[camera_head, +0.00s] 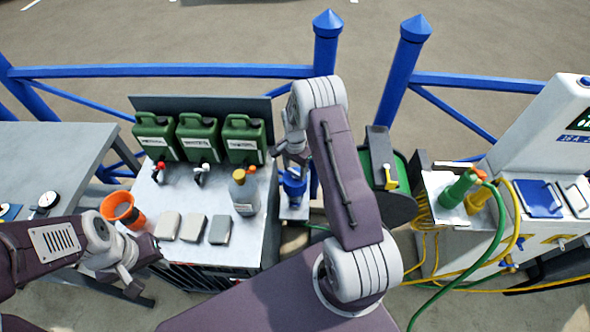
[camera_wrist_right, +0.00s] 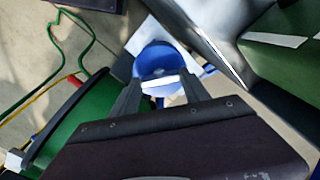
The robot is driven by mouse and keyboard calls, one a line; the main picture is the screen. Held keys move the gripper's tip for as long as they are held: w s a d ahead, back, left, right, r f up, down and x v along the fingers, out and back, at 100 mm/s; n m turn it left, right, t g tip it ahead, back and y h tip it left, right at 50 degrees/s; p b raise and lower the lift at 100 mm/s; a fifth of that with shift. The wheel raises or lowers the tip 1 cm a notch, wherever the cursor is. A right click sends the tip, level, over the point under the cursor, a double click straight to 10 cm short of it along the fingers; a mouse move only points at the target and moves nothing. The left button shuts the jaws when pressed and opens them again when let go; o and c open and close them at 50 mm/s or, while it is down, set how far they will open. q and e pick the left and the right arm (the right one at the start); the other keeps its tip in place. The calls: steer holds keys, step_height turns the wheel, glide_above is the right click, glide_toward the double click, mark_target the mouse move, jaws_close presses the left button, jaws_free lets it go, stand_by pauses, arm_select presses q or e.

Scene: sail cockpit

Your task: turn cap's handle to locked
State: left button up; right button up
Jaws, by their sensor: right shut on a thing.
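The blue cap (camera_head: 293,188) sits on a pale post beside the grey work table, partly hidden below my right gripper (camera_head: 293,165). In the right wrist view the cap (camera_wrist_right: 155,58) is a round blue piece with a pale bar, its handle (camera_wrist_right: 161,83), across its near side. The two dark fingers of the right gripper (camera_wrist_right: 158,92) stand on either side of this handle and are shut on it. Which way the handle counts as locked cannot be told. My left gripper (camera_head: 146,252) is at the table's front left corner, and its fingers are too unclear to read.
A green reel (camera_head: 388,190) stands right of the cap. Hoses (camera_head: 500,230) hang at the far right, by a white station.

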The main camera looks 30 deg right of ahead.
steer(key=shift+m, duration=1)
steer(key=o, duration=1.4)
step_height(320, 180, up, 9)
steer(key=shift+r+b, duration=0.1)
steer(key=shift+b, duration=0.35)
